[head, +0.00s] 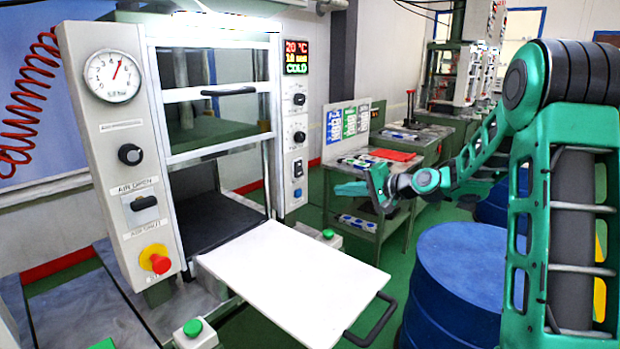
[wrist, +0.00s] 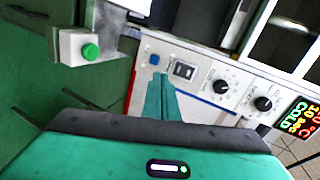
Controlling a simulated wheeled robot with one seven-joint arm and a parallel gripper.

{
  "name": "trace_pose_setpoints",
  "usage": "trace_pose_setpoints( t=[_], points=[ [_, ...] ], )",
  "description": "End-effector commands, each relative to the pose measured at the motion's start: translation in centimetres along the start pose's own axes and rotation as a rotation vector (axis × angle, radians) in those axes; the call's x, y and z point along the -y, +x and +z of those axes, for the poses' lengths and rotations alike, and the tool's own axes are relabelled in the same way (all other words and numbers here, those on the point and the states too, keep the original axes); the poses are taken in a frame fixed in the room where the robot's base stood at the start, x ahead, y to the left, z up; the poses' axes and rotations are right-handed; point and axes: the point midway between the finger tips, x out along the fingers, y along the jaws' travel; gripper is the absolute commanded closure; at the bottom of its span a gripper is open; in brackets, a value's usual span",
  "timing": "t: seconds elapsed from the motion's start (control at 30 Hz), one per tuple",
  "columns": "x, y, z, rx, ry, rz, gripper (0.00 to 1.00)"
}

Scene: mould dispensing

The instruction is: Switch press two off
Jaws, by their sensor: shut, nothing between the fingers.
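A press with a pressure gauge (head: 113,76) stands at the left in the head view; I cannot read a number naming it as press two. Its right column carries a display (head: 296,57) reading COLD, two black knobs, a rocker switch (head: 297,168) and a blue button (head: 298,193). The wrist view also shows the rocker switch (wrist: 184,71) and the blue button (wrist: 154,60). My gripper (head: 372,190) is shut and empty, right of the column. Its fingertips (wrist: 160,80) appear just below the switch and blue button in the wrist view; contact cannot be told.
A white tray (head: 290,280) with a black handle juts out from the press. Green buttons sit on boxes (head: 195,335) beside it. A blue drum (head: 460,285) stands at the right, below my arm. A bench (head: 375,215) with a signboard stands behind my gripper.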

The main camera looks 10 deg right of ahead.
Motion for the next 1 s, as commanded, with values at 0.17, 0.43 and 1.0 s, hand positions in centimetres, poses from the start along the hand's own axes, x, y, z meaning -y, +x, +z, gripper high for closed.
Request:
trace_pose_setpoints(
  t=[0.17,0.43,1.0],
  points=[
    [1.7,1.1,-2.0,-0.009,0.112,-0.146,1.0],
    [2.3,1.1,-2.6,-0.012,0.144,-0.19,1.0],
    [3.1,5.7,-2.6,-0.01,0.14,-0.187,1.0]
  ],
)
